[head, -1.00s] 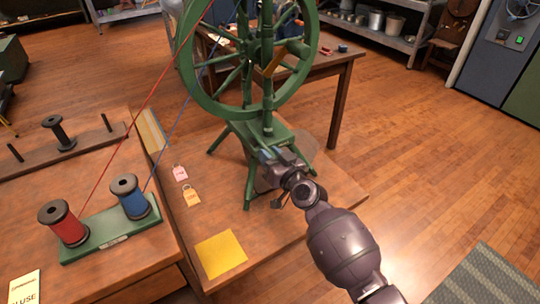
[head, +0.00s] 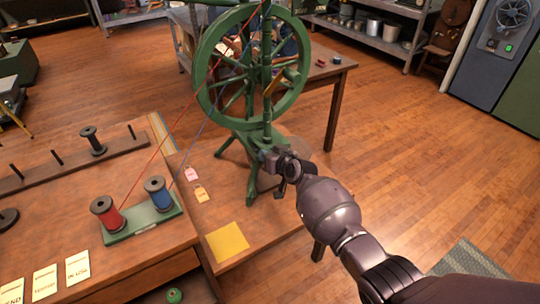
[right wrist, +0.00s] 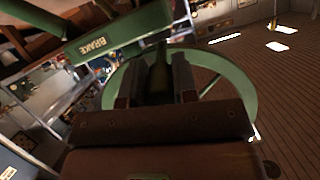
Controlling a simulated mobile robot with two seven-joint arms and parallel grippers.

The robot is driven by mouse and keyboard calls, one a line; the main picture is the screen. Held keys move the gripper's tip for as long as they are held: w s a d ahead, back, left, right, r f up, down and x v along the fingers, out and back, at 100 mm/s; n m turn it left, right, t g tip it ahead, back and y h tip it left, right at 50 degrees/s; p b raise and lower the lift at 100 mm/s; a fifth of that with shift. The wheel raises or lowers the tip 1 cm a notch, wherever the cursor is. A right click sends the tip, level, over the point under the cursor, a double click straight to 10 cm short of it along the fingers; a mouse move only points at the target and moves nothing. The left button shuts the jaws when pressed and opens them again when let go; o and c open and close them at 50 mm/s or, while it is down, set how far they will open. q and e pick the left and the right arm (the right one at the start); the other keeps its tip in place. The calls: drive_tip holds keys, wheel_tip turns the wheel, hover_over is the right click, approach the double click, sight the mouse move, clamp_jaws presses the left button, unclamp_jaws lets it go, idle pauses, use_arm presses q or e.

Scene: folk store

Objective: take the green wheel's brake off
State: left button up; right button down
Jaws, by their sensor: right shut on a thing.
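The green spinning wheel (head: 209,107) stands upright on its green stand, on the low wooden table in the head view. Red and blue threads run up to it. My right gripper (head: 268,156) is at the side of the stand, below the rim, and is shut on a slim green part there, probably the brake lever. In the right wrist view a dark green piece (right wrist: 158,80) shows between the two fingers. A green bar marked BRAKE (right wrist: 100,47) is at upper left, close to the fingers. The gripper hides most of the held part. My left gripper is not in view.
Red (head: 107,214) and blue (head: 158,194) spools stand on a green holder at the left. Another table (head: 334,74) stands behind the wheel.

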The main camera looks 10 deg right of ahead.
drive_tip(key=shift+w+r+g+h+p, duration=0.1)
drive_tip(key=shift+r+g+h+p, duration=0.2)
drive_tip(key=shift+r+g+p, duration=0.55)
drive_tip(key=shift+p, duration=0.45)
drive_tip(key=shift+a+g+h, duration=0.1)
drive_tip(key=shift+g+h, duration=0.15)
drive_tip(key=shift+h, duration=0.05)
drive_tip(key=shift+f, duration=0.1)
drive_tip(key=c, duration=0.9)
unclamp_jaws()
drive_tip(key=shift+w, duration=0.1)
